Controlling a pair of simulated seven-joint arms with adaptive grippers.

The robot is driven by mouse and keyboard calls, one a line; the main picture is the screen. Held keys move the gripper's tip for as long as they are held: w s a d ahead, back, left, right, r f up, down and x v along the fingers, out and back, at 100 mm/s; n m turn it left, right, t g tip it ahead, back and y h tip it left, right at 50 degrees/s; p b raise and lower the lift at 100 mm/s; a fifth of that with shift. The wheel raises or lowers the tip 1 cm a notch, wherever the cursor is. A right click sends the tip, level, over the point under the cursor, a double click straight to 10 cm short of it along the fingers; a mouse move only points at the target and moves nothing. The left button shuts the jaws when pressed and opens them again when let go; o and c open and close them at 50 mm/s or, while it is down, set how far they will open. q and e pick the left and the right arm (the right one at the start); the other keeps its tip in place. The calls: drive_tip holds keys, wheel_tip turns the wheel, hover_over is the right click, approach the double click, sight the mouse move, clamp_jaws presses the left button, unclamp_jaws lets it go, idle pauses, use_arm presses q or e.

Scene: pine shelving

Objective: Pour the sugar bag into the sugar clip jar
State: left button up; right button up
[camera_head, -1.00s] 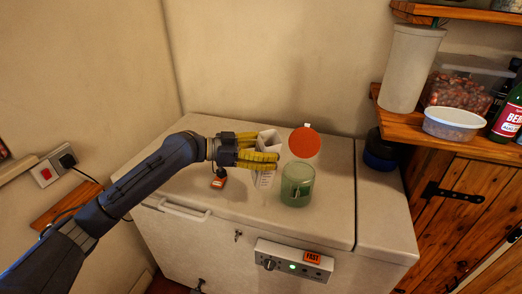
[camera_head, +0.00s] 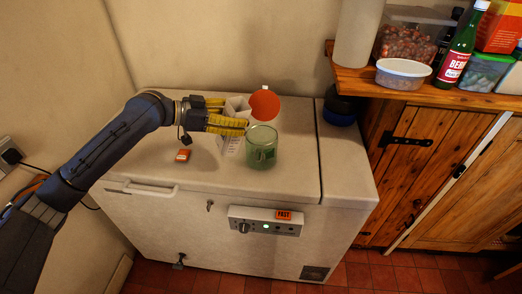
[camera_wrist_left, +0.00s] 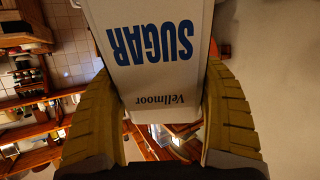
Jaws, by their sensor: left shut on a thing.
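The white sugar bag (camera_head: 230,146) stands roughly upright over the freezer top, close to the left of the jar. My left gripper (camera_head: 236,113) is shut on it, with yellow fingers on either side. In the left wrist view the bag (camera_wrist_left: 155,50) fills the space between the fingers, with "SUGAR" and "Vellmoor" printed on it. The clip jar (camera_head: 262,150) is greenish glass and stands on the freezer. Its round orange-red lid (camera_head: 264,103) is raised open behind it. I cannot tell whether the bag's base touches the freezer. My right gripper is not in view.
The white chest freezer (camera_head: 290,185) bears a small orange-red item (camera_head: 183,156) left of the bag. A dark round container (camera_head: 340,111) stands at the back right. A wooden shelf (camera_head: 430,93) with tubs and bottles juts out at the right. The freezer's front right top is clear.

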use_arm(q)
drive_tip(key=shift+f, duration=0.1)
drive_tip(key=shift+f+y, duration=0.5)
drive_tip(key=shift+f, duration=0.3)
drive_tip(key=shift+f+g, duration=0.15)
drive_tip(key=shift+g, duration=0.15)
drive_tip(key=shift+a+f+y, duration=0.15)
drive_tip(key=shift+f+y, duration=0.55)
drive_tip(key=shift+d+f+g+y, duration=0.2)
drive_tip(key=shift+f+g+y, duration=0.25)
drive_tip(key=shift+y, duration=0.15)
drive_tip(key=shift+w, duration=0.1)
drive_tip(key=shift+d+f+g+y, duration=0.25)
drive_tip(key=shift+f+y, duration=0.05)
drive_tip(key=shift+y, duration=0.3)
